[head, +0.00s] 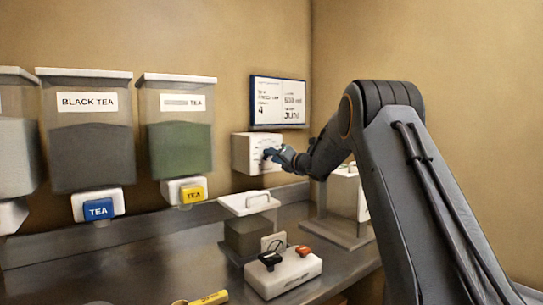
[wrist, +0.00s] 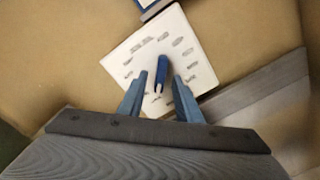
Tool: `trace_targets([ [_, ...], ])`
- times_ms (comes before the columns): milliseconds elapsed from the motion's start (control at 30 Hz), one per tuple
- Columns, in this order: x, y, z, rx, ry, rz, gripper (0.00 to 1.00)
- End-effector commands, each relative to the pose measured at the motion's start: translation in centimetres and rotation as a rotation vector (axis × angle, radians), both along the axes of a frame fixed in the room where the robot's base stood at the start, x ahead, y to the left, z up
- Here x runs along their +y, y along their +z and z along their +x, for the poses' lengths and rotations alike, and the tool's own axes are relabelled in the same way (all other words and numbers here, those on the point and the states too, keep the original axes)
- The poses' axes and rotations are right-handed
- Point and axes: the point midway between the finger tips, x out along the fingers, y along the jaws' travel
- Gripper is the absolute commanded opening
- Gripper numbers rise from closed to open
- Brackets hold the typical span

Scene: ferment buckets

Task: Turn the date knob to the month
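The date knob is a blue bar (wrist: 162,70) at the middle of a white dial plate (wrist: 138,48) with small dark labels around it. In the head view the plate is the face of a white box (head: 243,150) on the back wall; my gripper (head: 269,154) is in front and hides the knob. In the wrist view my gripper's two blue fingers (wrist: 160,76) stand apart on either side of the knob, with a gap on each side. The knob points nearly straight up in that view. The labels are too small to read. A blue-framed board (head: 279,101) above shows "JUN" at lower right.
Tea dispensers hang at left, one marked BLACK TEA (head: 90,140), with blue and yellow TEA taps below. On the metal counter (head: 185,250) stand a lidded bin (head: 250,230), a white block with black and orange parts (head: 285,275) and a clear case (head: 343,195).

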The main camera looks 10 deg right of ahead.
Motion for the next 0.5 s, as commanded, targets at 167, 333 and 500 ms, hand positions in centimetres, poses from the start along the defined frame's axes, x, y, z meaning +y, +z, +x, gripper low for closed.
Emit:
trace_targets([
  [167, 0.44, 0.03, 1.00, 0.000, 0.001, 0.001, 0.31],
  [333, 0.46, -0.02, 1.13, 0.000, 0.000, 0.001, 0.31],
  [500, 0.45, -0.03, 1.11, 0.001, 0.000, 0.002, 0.21],
])
